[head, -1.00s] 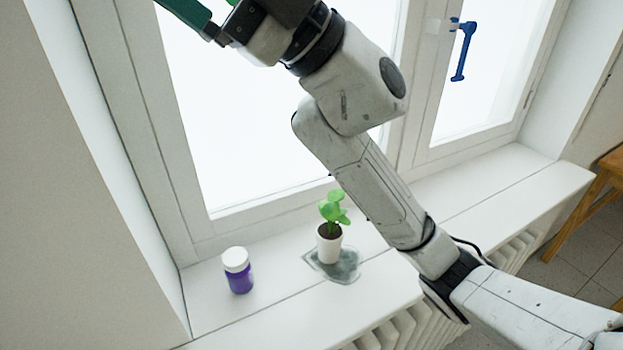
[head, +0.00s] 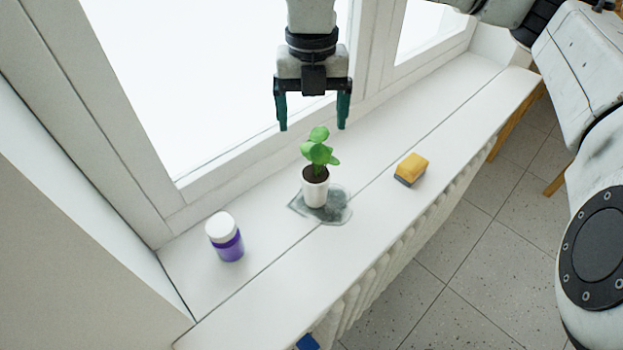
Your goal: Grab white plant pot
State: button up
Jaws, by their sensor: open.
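The white plant pot (head: 315,193) stands upright on the windowsill in the head view, holding dark soil and a small green plant (head: 319,152). It stands on a grey, irregular patch (head: 338,207). My gripper (head: 312,126) points down just above the plant, its two dark green fingers spread apart on either side. It is open and empty, and it does not appear to touch the plant or the pot.
A purple jar with a white lid (head: 224,236) stands left of the pot on the windowsill (head: 275,290). A yellow and grey sponge (head: 411,169) lies to the right. The window is behind; a radiator (head: 385,275) is below the sill's front edge.

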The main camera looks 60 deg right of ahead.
aim_at(316, 149)
notch_tip(316, 149, down, 3)
jog(key=shift+r, duration=0.1)
jog(key=shift+s+f+p, duration=0.15)
jog(key=shift+f+p, duration=0.4)
jog(key=shift+p, duration=0.05)
jog(key=shift+s+d+f+p, duration=0.15)
jog(key=shift+f+p, duration=0.45)
jog(key=shift+f, duration=1.55)
jog(key=shift+r, duration=0.1)
grip_shut()
